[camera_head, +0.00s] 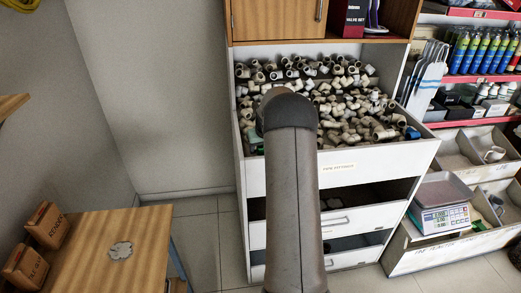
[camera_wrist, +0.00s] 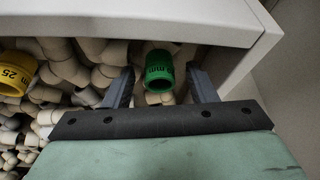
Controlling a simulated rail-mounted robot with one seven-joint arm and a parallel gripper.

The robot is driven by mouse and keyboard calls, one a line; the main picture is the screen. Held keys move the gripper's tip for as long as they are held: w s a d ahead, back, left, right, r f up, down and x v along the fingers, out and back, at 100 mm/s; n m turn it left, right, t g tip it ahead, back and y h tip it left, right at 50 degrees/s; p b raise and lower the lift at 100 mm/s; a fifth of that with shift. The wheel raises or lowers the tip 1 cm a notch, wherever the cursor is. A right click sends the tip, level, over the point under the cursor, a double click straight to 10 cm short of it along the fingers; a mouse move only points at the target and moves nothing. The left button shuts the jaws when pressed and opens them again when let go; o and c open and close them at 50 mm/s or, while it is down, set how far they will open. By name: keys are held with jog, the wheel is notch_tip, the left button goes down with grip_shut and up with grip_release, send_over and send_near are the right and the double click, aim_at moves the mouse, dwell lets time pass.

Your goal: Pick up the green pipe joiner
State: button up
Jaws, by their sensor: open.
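The green pipe joiner (camera_wrist: 159,72) shows in the wrist view, near a corner of the fittings bin, among cream pipe fittings. It is a short green ring with dark lettering. My gripper (camera_wrist: 163,84) is open, with one dark finger to the left of the joiner and one to its right. The joiner lies in line with the gap between the fingers; I cannot tell how deep the fingers reach beside it.
The bin's white wall (camera_wrist: 225,30) runs close by the right finger. A yellow fitting (camera_wrist: 15,73) lies to the left. In the head view, many fittings (camera_head: 350,100) fill the bin. A scale (camera_head: 442,205) stands at right, and a wooden table (camera_head: 95,245) at lower left.

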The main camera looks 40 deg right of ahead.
jog(key=c, duration=1)
jog(key=shift+c, duration=0.2)
jog(key=shift+r, duration=0.15)
